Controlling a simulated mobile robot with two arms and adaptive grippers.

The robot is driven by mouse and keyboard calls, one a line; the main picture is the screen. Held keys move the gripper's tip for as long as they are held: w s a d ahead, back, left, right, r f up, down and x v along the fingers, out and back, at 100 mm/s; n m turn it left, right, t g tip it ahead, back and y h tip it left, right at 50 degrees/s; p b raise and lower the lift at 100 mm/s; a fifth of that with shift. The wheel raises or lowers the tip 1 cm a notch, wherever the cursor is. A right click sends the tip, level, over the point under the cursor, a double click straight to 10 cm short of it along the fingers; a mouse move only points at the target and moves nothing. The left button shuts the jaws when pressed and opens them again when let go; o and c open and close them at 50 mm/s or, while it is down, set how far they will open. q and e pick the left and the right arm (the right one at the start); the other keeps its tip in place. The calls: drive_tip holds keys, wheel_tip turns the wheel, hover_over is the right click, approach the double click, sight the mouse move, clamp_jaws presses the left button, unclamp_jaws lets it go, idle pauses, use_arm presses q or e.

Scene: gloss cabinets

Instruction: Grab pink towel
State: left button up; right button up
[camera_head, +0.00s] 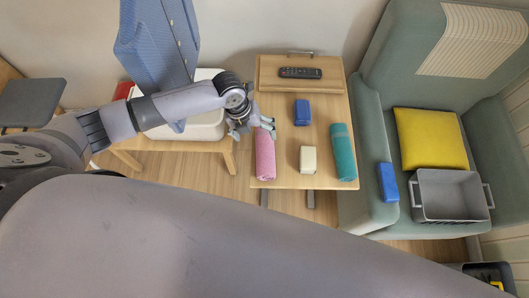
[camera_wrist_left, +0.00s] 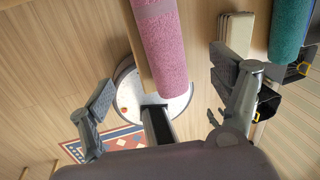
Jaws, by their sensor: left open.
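A rolled pink towel (camera_head: 265,158) lies along the left edge of the small wooden table (camera_head: 325,103). My left gripper (camera_head: 255,129) is at the far end of the towel in the head view, by the table's left edge. In the left wrist view the pink towel (camera_wrist_left: 166,45) runs down from the top, between the two spread fingers of my left gripper (camera_wrist_left: 165,98). The fingers are open and apart from the towel. Of my right arm, I cannot make out a gripper in either view.
On the table are a teal roll (camera_head: 342,152), a cream block (camera_head: 308,159), a blue block (camera_head: 302,112) and a tray with a remote (camera_head: 300,72). A green armchair to the right holds a yellow cushion (camera_head: 430,138) and a grey crate (camera_head: 415,197).

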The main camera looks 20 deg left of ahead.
sight(262, 146)
use_arm(q)
drive_tip(key=b+x, duration=0.5)
drive_tip(key=x, duration=0.2)
drive_tip(key=shift+f+b, duration=0.2)
drive_tip(key=shift+b, duration=0.2)
drive_tip(key=b+x, duration=0.5)
drive_tip(key=shift+s+d, duration=0.15)
drive_tip(key=shift+d, duration=0.1)
drive_tip(key=c, duration=1.3)
